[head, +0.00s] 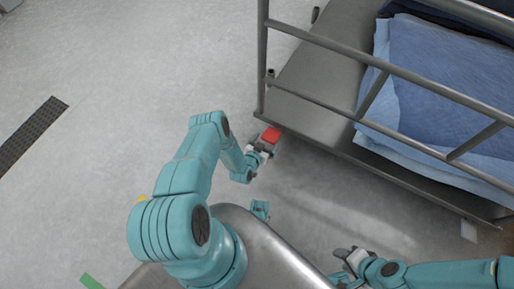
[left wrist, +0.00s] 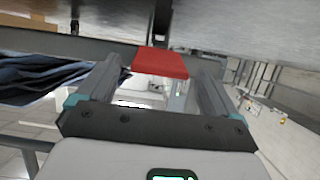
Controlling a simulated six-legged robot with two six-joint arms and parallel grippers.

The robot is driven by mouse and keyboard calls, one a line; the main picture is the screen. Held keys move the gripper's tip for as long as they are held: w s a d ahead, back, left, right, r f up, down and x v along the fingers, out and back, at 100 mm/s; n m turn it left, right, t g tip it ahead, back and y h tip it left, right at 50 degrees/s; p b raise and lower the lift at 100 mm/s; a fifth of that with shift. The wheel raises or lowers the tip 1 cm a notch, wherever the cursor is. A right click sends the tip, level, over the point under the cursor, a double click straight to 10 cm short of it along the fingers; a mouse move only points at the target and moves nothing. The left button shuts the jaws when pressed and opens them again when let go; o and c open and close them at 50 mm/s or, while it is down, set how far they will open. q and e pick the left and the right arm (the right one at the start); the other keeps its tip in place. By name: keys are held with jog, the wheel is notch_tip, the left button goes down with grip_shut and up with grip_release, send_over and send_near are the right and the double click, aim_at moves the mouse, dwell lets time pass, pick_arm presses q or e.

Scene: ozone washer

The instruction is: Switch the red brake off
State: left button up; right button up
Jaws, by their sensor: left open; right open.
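The red brake (head: 272,134) is a small flat red pedal at the near lower corner of the metal bed or cart frame. It also shows in the left wrist view (left wrist: 160,62), near the tips of the two fingers and between them in the picture. My left gripper (head: 265,144) is open and right beside the brake; it shows open in the left wrist view too (left wrist: 158,75). Whether a finger touches the brake cannot be told. My right gripper (head: 346,256) is open and empty at the lower right, away from the brake.
The metal cart (head: 310,90) with rails stands at the upper right and carries blue folded cloth (head: 430,75). Its rail (head: 262,60) rises close to the brake. A dark floor grate (head: 32,132) lies at the left.

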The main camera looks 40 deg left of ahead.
pick_arm(q)
jog(key=p+v, duration=0.4)
jog(key=v, duration=1)
jog(key=shift+r+p, duration=0.2)
jog(key=shift+p, duration=0.1)
